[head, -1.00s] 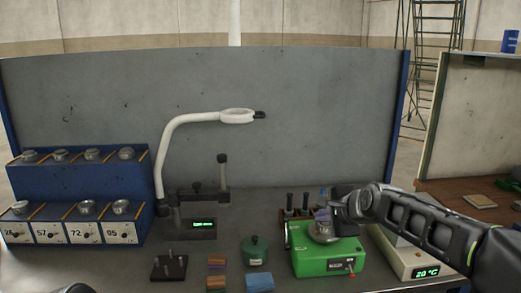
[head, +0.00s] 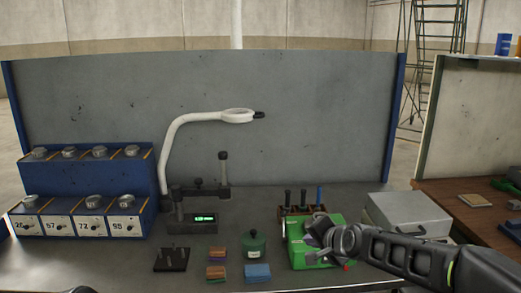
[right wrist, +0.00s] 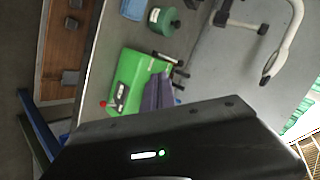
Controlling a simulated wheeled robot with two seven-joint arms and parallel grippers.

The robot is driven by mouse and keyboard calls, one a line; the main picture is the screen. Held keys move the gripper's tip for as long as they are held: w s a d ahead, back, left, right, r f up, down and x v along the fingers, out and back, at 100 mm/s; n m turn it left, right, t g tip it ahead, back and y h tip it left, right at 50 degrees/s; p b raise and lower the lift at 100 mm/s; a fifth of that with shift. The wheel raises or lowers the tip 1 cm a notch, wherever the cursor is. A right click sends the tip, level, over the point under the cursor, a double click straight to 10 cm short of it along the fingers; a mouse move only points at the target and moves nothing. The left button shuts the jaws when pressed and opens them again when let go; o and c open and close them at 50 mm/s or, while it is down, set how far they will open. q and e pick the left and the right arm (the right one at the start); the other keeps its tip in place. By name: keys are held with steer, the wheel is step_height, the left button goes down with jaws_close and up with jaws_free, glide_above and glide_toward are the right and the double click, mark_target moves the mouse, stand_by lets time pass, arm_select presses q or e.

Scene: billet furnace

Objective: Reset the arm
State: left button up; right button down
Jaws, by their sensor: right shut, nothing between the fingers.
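My right arm comes in from the lower right of the head view. Its gripper (head: 322,236) is shut and empty, low in front of the green machine (head: 297,238), and hides part of it. In the right wrist view the gripper's grey-purple fingers (right wrist: 158,92) are together, overlapping the green machine (right wrist: 128,82) in the picture. I cannot tell whether they touch it. My left gripper is not in view; only a small dark part of me shows at the bottom edge of the head view.
A grey-white box (head: 408,215) stands right of the green machine, partly behind my arm. A tool rack (head: 300,210), green pot (head: 253,242), magnifier lamp (head: 185,121), and blue shelf (head: 85,177) with metal pieces stand on the bench. A grey panel (head: 280,90) closes the back.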

steer(key=s+a+f+n+g, duration=0.1)
steer(key=s+f+n, duration=0.1)
steer(key=s+f, duration=0.5)
steer(key=s+a+f+n+g, duration=0.2)
steer(key=f+n, duration=0.1)
steer(key=f, duration=0.8)
steer(key=s+a+f+n+g, duration=0.1)
steer(key=s+f+n, duration=0.1)
steer(key=s+f, duration=0.5)
steer(key=s+a+f+g, duration=0.1)
steer(key=s+f+g, duration=0.2)
steer(key=s+f, duration=0.6)
steer(key=s+a+f+g, duration=0.1)
steer(key=s+f+g, duration=0.1)
steer(key=s+f, duration=0.6)
steer(key=s, duration=0.7)
steer(key=shift+f+g+y, duration=0.4)
